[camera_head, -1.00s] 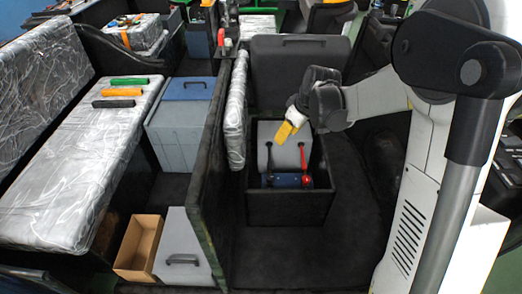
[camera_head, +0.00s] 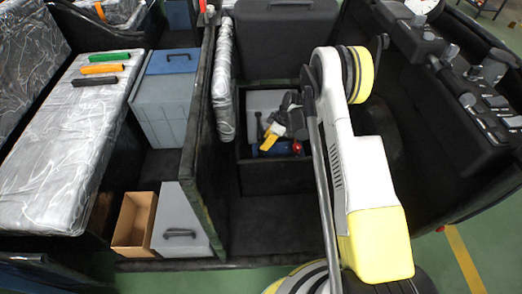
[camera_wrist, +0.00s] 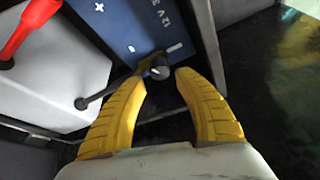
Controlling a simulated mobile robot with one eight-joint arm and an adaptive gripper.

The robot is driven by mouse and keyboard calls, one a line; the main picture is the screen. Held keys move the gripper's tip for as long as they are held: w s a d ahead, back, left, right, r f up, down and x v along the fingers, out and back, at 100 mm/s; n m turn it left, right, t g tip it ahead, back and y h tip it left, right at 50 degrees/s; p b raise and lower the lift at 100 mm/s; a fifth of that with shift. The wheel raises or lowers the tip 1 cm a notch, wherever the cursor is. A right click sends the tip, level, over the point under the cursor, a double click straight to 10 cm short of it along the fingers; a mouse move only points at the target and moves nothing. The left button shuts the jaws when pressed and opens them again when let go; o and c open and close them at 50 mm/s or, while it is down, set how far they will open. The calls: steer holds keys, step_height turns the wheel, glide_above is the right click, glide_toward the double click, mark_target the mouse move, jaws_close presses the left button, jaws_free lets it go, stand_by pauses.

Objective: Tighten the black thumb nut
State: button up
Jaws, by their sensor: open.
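In the head view my gripper (camera_head: 268,142) reaches down into the black box (camera_head: 270,178), over the left part of the battery (camera_head: 286,150). The nut is hidden there by my gripper.
A red-sleeved cable (camera_wrist: 32,25) and black cable (camera_wrist: 100,92) come from a grey block (camera_wrist: 55,80). A red knob (camera_head: 297,147) stands at the battery's right end. The box walls and a black partition (camera_head: 205,130) are close by. Tool handles (camera_head: 98,69) lie on the left seat.

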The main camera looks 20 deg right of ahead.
steer(key=b+x, duration=0.2)
steer(key=x, duration=0.4)
jaws_close()
